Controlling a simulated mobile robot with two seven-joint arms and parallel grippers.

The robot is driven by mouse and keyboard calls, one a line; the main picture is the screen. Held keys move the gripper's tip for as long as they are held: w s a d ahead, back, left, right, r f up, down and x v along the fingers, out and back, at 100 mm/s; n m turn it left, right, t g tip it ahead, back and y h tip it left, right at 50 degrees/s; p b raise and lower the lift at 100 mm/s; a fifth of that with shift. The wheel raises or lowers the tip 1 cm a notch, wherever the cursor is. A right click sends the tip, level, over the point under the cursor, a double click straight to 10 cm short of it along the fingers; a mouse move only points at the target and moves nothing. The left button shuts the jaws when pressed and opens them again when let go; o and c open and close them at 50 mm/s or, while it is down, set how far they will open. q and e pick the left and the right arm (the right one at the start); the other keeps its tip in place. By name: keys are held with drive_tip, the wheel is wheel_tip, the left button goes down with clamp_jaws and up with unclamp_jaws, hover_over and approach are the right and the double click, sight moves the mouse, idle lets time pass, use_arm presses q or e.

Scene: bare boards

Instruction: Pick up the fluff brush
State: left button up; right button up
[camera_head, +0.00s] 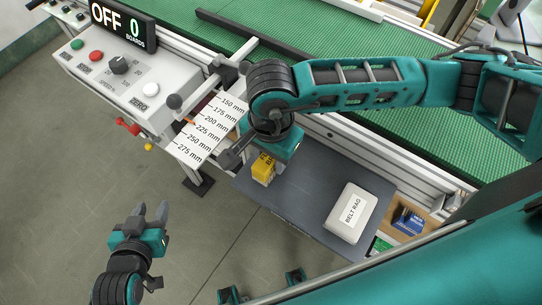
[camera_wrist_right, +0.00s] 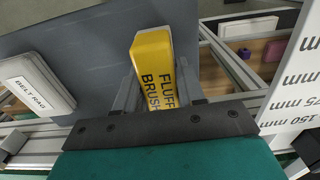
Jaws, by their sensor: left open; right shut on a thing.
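The fluff brush (camera_head: 263,168) is a yellow block with black lettering, below my right gripper in the head view. In the right wrist view the fluff brush (camera_wrist_right: 153,62) stands between the two fingers of my right gripper (camera_wrist_right: 158,82), which is shut on it. The brush is over the dark grey tray (camera_head: 310,190); I cannot tell whether it touches it. My right wrist hides part of the brush in the head view. My left gripper (camera_head: 150,212) is open and empty over the floor at lower left.
A white belt rag (camera_head: 350,212) lies on the tray to the right. A blue box (camera_head: 407,222) sits in a wooden compartment beyond it. A length scale (camera_head: 208,128) and control box (camera_head: 130,75) are at left, the green conveyor belt (camera_head: 310,55) behind.

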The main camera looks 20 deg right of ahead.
drive_tip(key=c, duration=0.5)
drive_tip(key=shift+o, duration=0.2)
wheel_tip(320, 180, up, 20)
drive_tip(key=shift+p, duration=0.3)
idle(0.3)
drive_tip(key=o, duration=0.4)
drive_tip(key=shift+c, duration=1.4)
